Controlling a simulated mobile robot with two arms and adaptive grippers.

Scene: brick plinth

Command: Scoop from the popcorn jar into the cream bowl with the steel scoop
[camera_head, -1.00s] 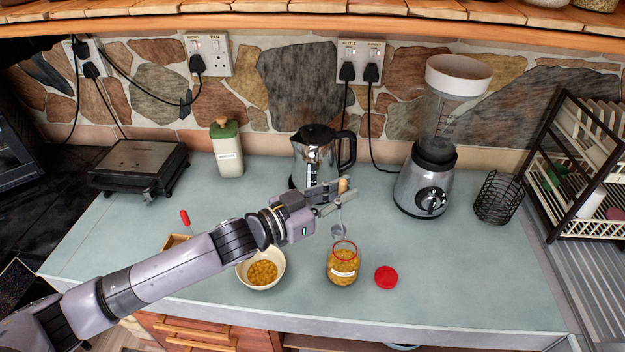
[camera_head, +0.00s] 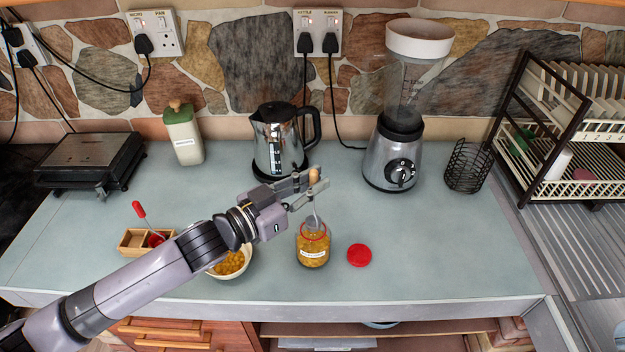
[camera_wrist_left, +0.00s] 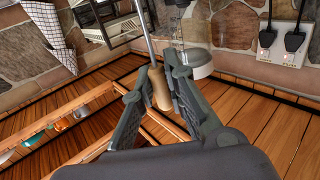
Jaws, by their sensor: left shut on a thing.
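My left gripper (camera_head: 312,187) is shut on the wooden handle of the steel scoop (camera_head: 314,175). The handle also shows between the fingers in the left wrist view (camera_wrist_left: 159,88). The scoop points down, its head at the mouth of the popcorn jar (camera_head: 313,252); how deep it reaches is hard to tell. The jar is glass with a red rim and a white label, open and holding yellow kernels. The cream bowl (camera_head: 246,266) stands left of the jar with kernels in it, partly hidden by my left arm. My right gripper is out of view.
A red lid (camera_head: 359,255) lies right of the jar. A steel kettle (camera_head: 280,140) stands behind, a blender (camera_head: 392,160) back right, a wire basket (camera_head: 467,166) beside it. A wooden box (camera_head: 133,241) with a red-handled tool is at left. The counter's right front is clear.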

